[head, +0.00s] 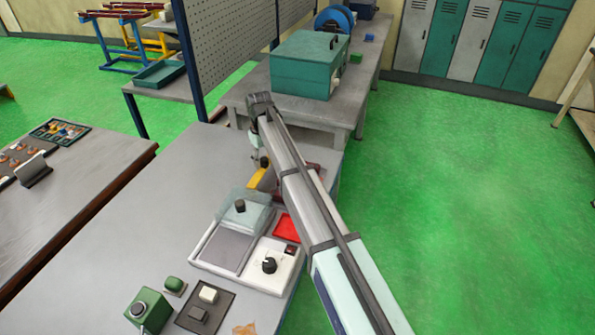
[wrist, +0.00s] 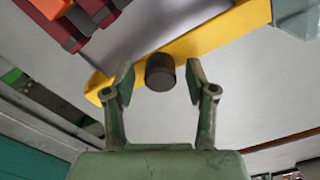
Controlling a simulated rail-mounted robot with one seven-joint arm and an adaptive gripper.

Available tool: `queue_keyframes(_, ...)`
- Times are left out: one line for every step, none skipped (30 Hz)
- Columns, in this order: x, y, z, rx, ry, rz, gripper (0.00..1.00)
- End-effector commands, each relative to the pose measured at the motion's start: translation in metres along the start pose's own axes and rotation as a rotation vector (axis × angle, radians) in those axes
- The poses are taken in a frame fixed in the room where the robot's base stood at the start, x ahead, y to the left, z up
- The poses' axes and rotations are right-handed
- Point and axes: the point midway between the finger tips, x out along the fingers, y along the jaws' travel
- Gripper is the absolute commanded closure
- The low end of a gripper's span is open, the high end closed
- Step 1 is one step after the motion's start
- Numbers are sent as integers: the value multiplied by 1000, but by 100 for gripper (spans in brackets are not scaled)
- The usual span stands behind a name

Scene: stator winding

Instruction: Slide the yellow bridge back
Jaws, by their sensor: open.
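The yellow bridge (wrist: 215,40) runs as a slanted bar across the upper part of the wrist view, with a dark round knob (wrist: 160,75) standing on it. My gripper (wrist: 159,80) is open, with one finger on each side of the knob. A gap shows between the knob and each finger; I see no contact. In the head view only a short piece of the yellow bridge (head: 260,181) shows beside my arm, with its dark knob (head: 265,161). My arm hides the rest of it, and my gripper is mostly hidden there.
A white unit with a clear-lidded box (head: 243,218), a black dial (head: 269,265) and a red panel (head: 288,227) stands close in front. A teal machine (head: 306,65) stands behind on another bench. Dark red blocks (wrist: 90,12) lie beside the bridge. The grey bench (head: 150,225) is clear at left.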

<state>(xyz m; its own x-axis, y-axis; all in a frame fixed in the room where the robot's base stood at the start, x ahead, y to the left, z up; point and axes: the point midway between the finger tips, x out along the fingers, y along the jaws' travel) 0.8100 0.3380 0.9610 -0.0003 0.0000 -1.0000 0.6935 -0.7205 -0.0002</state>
Motion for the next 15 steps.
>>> queue_keyframes(-5,0,0,0,0,0,44)
queue_keyframes(-7,0,0,0,0,0,44)
queue_keyframes(-10,0,0,0,1,0,44)
queue_keyframes(-12,0,0,0,1,0,44)
queue_keyframes(-15,0,0,0,1,0,44)
queue_keyframes(-18,0,0,0,1,0,44)
queue_keyframes(-20,0,0,0,1,0,44)
queue_keyframes(-22,0,0,0,1,0,44)
queue_keyframes(-25,0,0,0,1,0,44)
queue_keyframes(-27,0,0,0,1,1,44)
queue_keyframes(-30,0,0,0,1,1,44)
queue_keyframes(-33,0,0,0,1,0,44)
queue_keyframes(-35,0,0,0,1,0,44)
queue_keyframes(-37,0,0,0,1,0,44)
queue_keyframes(-40,0,0,0,0,0,44)
